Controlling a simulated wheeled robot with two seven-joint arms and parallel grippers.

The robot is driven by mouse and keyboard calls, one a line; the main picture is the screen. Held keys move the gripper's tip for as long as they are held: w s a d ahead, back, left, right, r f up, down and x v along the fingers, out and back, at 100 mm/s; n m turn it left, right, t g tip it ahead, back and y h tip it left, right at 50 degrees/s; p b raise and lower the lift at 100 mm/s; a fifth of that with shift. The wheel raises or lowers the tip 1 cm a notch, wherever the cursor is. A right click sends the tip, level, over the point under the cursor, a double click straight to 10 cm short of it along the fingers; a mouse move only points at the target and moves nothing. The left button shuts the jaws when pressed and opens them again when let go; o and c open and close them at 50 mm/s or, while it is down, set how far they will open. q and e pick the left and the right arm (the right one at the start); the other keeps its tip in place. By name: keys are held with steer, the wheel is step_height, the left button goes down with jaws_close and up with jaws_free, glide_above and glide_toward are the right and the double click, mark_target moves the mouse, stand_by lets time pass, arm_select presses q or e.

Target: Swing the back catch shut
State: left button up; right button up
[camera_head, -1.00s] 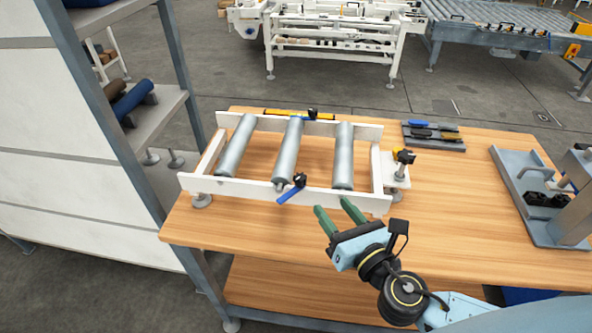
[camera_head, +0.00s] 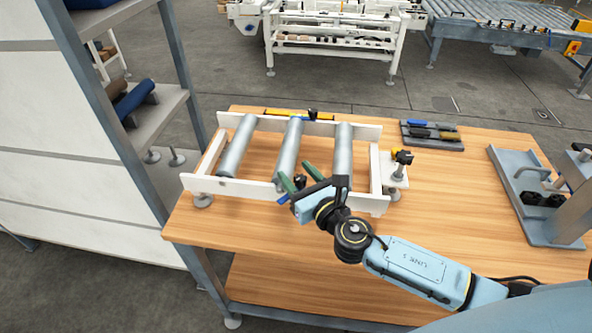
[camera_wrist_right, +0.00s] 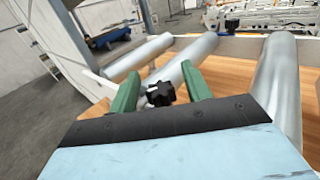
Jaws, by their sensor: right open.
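The white roller frame (camera_head: 233,187) with three grey rollers lies on the wooden bench. On its back rail is a yellow strip with a black knob (camera_head: 312,114) and a little blue beside it; whether that back catch is swung open or shut is too small to tell. A second black knob (camera_head: 300,181) with a blue lever (camera_head: 283,199) is at the front rail. My right gripper (camera_head: 298,175) is open at this front knob. In the right wrist view the knob (camera_wrist_right: 160,94) shows between the green fingers, apparently not gripped. The front lever is partly hidden by the gripper.
A small white block with a black and yellow knob (camera_head: 402,157) stands right of the frame. A tool tray (camera_head: 432,144) is behind it, and a grey metal fixture (camera_head: 527,207) stands at the right. A shelf unit (camera_head: 165,103) rises at the left.

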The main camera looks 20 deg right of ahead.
steer(key=shift+w+a, duration=0.1)
steer(key=shift+w, duration=0.4)
steer(key=c, duration=1)
steer(key=shift+m+h, duration=0.3)
steer(key=shift+h, duration=0.2)
steer(key=shift+s+d+m+g+h+p, duration=0.1)
steer(key=shift+d+m+g+h+p, duration=0.2)
steer(key=shift+m+g+h, duration=1.1)
steer(key=shift+s+d+m+g+h+p, duration=0.1)
steer(key=shift+d+m+g+h+p, duration=0.2)
steer(key=shift+m+h, duration=2.3)
steer(key=shift+s+d+m+g+h+p, duration=0.15)
steer(key=shift+m+g+h+p, duration=0.45)
steer(key=shift+h, duration=2.5)
steer(key=shift+w+r+m, duration=0.1)
steer(key=shift+m, duration=0.3)
